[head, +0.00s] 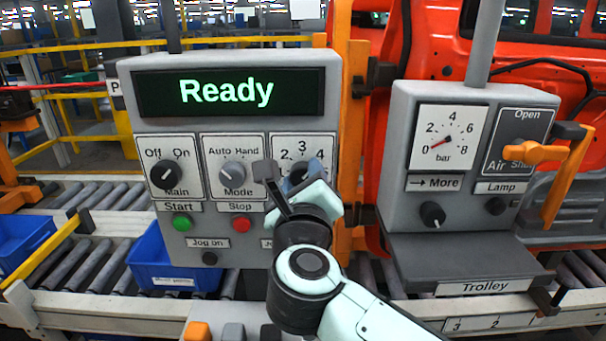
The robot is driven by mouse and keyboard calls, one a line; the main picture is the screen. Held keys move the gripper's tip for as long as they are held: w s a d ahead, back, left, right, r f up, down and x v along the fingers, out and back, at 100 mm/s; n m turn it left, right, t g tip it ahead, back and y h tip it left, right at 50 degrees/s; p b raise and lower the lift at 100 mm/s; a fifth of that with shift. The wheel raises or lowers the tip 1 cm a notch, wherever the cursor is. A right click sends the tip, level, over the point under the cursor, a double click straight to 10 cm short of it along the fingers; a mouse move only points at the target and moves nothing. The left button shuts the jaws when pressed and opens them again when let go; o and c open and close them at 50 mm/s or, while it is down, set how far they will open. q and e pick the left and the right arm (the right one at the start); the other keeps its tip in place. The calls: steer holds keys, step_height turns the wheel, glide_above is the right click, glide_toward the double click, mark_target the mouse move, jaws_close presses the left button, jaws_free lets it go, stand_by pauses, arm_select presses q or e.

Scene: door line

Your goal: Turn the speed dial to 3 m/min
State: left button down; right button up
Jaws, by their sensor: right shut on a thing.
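The speed dial (297,177) sits on a white scale plate at the right of the grey control panel (235,243). The numbers 2, 3 and 4 show above it. My right gripper (289,172) is in front of the dial and shut on it. The fingers hide most of the dial, its pointer and the lower part of the plate, so I cannot tell which number it points at. The display (227,92) above reads "Ready". My left gripper is not in view.
Left of the dial are the Mode knob (232,174), the Main knob (166,172), the green Start button (181,222) and the red Stop button (241,225). A second grey box (400,150) with a gauge and an orange air handle (562,180) stands at right.

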steer(key=n+p, duration=0.3)
steer(key=n, duration=0.2)
steer(key=shift+r+p, duration=0.15)
steer(key=shift+p, duration=0.15)
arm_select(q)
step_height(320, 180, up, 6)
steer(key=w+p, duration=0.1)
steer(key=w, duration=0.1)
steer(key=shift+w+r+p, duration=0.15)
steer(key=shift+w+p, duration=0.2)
arm_select(e)
steer(key=shift+n, duration=1.5)
steer(key=o, duration=1)
steer(key=shift+o, duration=0.2)
arm_select(q)
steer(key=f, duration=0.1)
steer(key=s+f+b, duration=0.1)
steer(key=b, duration=0.1)
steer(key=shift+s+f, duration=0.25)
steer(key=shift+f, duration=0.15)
arm_select(e)
steer(key=s, duration=1.3)
steer(key=shift+s, duration=0.25)
